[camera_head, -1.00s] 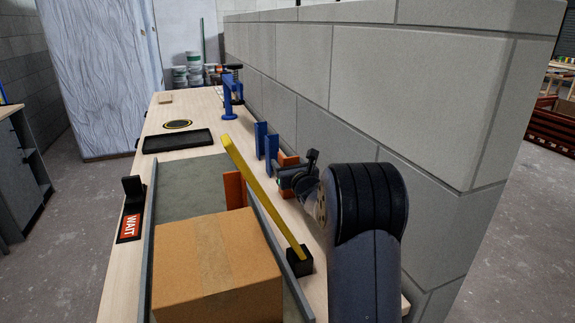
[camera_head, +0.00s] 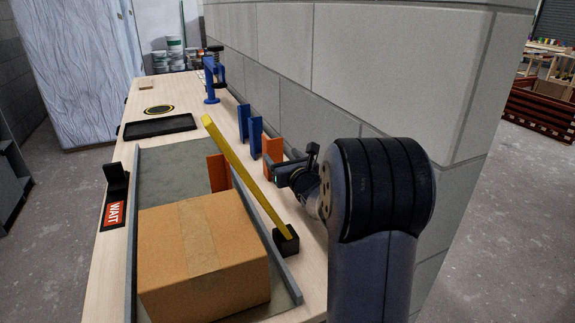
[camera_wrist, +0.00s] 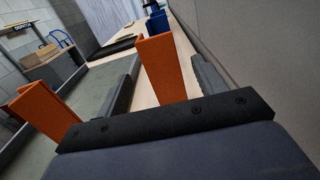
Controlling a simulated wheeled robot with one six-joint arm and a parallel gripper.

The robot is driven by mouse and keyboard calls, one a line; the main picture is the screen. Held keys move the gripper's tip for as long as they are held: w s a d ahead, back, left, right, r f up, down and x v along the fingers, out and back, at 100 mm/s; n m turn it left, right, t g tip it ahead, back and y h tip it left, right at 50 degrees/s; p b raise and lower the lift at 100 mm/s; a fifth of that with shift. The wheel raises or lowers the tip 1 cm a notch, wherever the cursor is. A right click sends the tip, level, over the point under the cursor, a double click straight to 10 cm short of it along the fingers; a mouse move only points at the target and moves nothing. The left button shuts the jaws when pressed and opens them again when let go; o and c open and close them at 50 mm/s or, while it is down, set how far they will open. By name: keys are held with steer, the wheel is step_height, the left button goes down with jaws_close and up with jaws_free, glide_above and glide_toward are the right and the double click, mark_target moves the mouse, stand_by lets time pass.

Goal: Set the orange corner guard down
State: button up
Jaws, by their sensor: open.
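An orange corner guard (camera_head: 271,153) stands upright on the bench near the wall, just in front of blue corner guards (camera_head: 249,128). In the wrist view the orange guard (camera_wrist: 163,68) stands between my fingers, with a gap on each side. My gripper (camera_head: 284,173) is open and low over the bench beside it; the fingers (camera_wrist: 167,82) are wide apart in the wrist view. A second orange guard (camera_head: 218,173) stands on the grey belt behind the cardboard box, and it also shows at the left of the wrist view (camera_wrist: 44,112).
The cardboard box (camera_head: 202,250) sits on the grey belt (camera_head: 178,160). A yellow bar (camera_head: 243,172) slants up from a black block (camera_head: 286,240). A block wall (camera_head: 330,75) runs along the right. A black tray (camera_head: 159,126) and blue clamp (camera_head: 211,80) are farther back.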

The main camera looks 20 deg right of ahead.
steer(key=shift+s, duration=1.65)
